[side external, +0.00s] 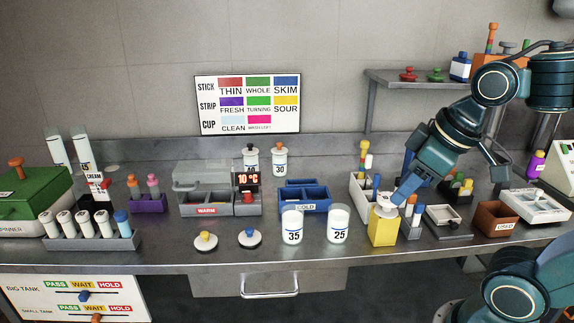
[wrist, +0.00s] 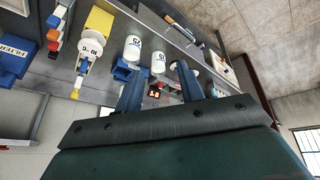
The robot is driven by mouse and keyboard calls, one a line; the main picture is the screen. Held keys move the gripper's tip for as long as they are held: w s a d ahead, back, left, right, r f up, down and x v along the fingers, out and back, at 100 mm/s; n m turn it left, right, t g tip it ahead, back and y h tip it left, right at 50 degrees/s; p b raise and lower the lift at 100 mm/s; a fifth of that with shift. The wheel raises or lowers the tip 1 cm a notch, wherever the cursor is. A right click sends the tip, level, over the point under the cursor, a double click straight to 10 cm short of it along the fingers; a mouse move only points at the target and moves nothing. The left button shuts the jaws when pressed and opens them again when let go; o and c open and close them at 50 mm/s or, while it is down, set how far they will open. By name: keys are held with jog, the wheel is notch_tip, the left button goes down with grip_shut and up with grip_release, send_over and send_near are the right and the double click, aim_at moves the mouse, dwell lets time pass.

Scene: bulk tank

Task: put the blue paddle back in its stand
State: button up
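My gripper (side external: 396,199) points down-left, its blue fingers just above a yellow box (side external: 382,232) with a white round top. In the wrist view my gripper (wrist: 157,74) has its two fingers apart, with nothing held between them. I cannot tell for certain which thing is the blue paddle. The paddle's own stand cannot be made out surely; my arm hides part of this area.
Two milk jars, 35 (side external: 292,225) and 25 (side external: 338,224), stand left of the yellow box. The blue COLD tray (side external: 305,207) is behind them. A brown USED bin (side external: 496,219) and white trays are to the right. The front counter between the pucks and jars is clear.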

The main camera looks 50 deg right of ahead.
jog(key=shift+s+a+f+m, duration=0.25)
jog(key=shift+s+a+m, duration=0.1)
jog(key=shift+s, duration=0.15)
jog(key=shift+s+a+f+m, duration=0.2)
jog(key=shift+s+m, duration=0.15)
jog(key=shift+s, duration=0.15)
